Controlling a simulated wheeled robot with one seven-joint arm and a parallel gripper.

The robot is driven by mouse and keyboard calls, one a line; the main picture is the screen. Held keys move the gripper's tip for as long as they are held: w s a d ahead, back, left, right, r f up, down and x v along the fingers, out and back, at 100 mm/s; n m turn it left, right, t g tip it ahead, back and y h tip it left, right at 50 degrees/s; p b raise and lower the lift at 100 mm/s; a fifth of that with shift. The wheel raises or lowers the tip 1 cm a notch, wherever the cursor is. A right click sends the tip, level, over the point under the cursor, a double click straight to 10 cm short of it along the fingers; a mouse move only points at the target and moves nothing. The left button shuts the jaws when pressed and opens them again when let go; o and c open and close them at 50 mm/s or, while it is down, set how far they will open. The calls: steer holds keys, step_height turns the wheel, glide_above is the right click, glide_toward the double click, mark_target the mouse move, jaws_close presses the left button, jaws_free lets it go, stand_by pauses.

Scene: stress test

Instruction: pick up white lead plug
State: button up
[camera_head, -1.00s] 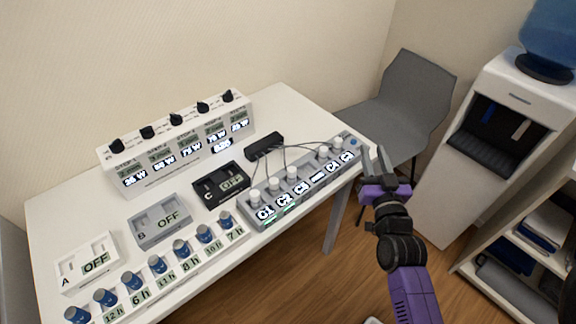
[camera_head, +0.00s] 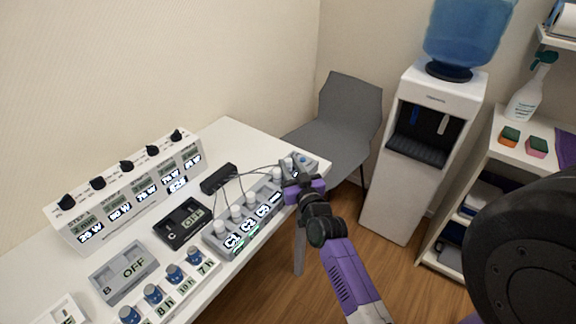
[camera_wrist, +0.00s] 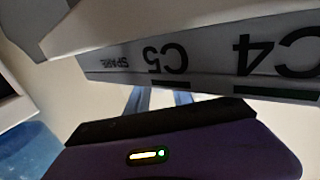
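Several white lead plugs stand upright on a grey strip (camera_head: 226,252) labelled C1, C2, C3 and on. Near-end white plugs (camera_head: 220,228) and (camera_head: 251,199) show clearly. Another white plug (camera_head: 277,175) stands towards the far right end, close to my gripper (camera_head: 298,168). In the head view my gripper overlaps that end of the strip; whether it touches cannot be told. In the wrist view the strip (camera_wrist: 215,68) shows its C4, C5 and SPARE labels upside down. The two fingers (camera_wrist: 158,97) look parted there, their tips hidden behind the strip. I see no plug between them.
Thin leads run from the plugs to a black block (camera_head: 218,179). Boxes B (camera_head: 112,284) and C (camera_head: 172,230) and a knob panel (camera_head: 130,215) stand on the white table (camera_head: 240,137). A grey chair (camera_head: 345,115) and water cooler (camera_head: 385,205) stand beyond.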

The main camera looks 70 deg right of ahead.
steer(key=shift+w+d, duration=0.4)
steer(key=shift+d, duration=0.05)
jaws_close()
steer(key=shift+r, duration=0.1)
